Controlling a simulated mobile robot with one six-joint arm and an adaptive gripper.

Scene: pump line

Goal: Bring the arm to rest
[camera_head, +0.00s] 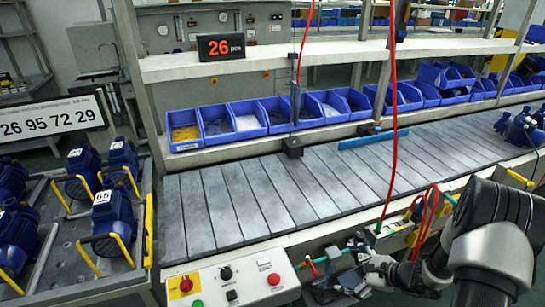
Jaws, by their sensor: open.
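My arm (490,235) reaches in from the lower right, in front of the conveyor's near edge. My gripper (335,280) is at its end, low in the picture, just right of the control box. It points to the left, and its jaws are open. I see nothing held between them. The fingers are small and dark against the equipment behind them, so their exact outline is hard to tell.
The slatted conveyor (240,202) is bare in front. Blue pumps (112,215) stand on a rack (65,255) with yellow handles at left. A control box (230,283), a hanging red hose (393,120) and a row of blue bins (248,118) are nearby. Another blue pump (520,128) sits far right.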

